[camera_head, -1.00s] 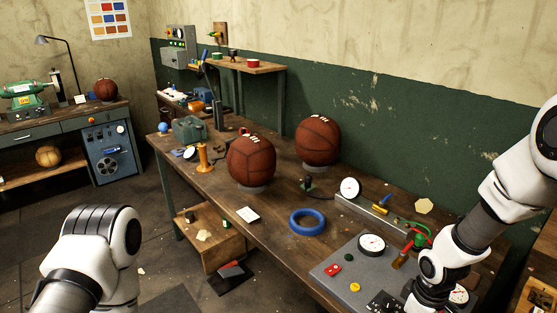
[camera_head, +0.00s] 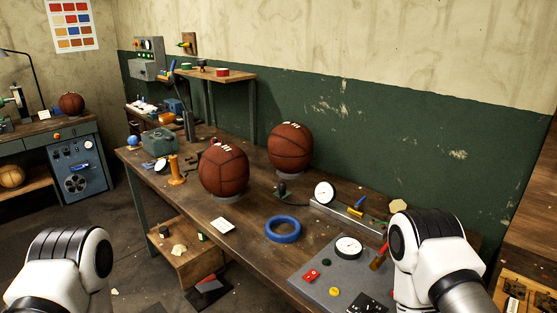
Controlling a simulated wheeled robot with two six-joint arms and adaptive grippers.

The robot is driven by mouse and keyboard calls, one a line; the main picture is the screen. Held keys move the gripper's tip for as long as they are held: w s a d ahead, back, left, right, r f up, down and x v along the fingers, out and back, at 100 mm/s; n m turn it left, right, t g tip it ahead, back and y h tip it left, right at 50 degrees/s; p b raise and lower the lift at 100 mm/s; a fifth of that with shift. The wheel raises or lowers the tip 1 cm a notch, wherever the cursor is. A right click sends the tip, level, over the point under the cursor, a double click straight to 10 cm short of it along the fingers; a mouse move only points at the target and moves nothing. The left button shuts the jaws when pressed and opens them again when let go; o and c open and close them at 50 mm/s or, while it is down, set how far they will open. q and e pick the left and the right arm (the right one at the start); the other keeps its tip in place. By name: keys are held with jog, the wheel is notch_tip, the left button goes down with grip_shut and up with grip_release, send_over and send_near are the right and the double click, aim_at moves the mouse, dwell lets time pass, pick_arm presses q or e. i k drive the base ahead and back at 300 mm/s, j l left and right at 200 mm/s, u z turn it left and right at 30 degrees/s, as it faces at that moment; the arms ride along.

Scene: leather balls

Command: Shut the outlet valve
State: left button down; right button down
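A grey panel (camera_head: 322,262) lies on the workbench (camera_head: 245,243) at the lower right. It carries a round gauge (camera_head: 348,247), a red switch (camera_head: 311,275) and a yellow button (camera_head: 334,292). At its far right edge a brown cylindrical piece (camera_head: 377,264) and a bit of red show beside my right arm. The arm covers whatever lies behind it there, so I cannot make out the outlet valve for certain. Only white and black arm links show at the lower left and lower right. Neither gripper's fingers are visible.
Two brown leather balls (camera_head: 223,170) (camera_head: 290,147) stand on the bench. A blue ring (camera_head: 283,229) lies in front, and a second gauge (camera_head: 325,193) stands behind. A small fitting (camera_head: 186,43) is on the wall. A wooden stool (camera_head: 180,250) stands below.

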aim_at(379, 255)
jog(key=i+j+z, duration=0.1)
jog(key=z, duration=0.3)
jog(key=j+z, duration=0.15)
jog(key=z, duration=0.2)
jog(key=i+j+z, duration=0.1)
jog(key=z, duration=0.3)
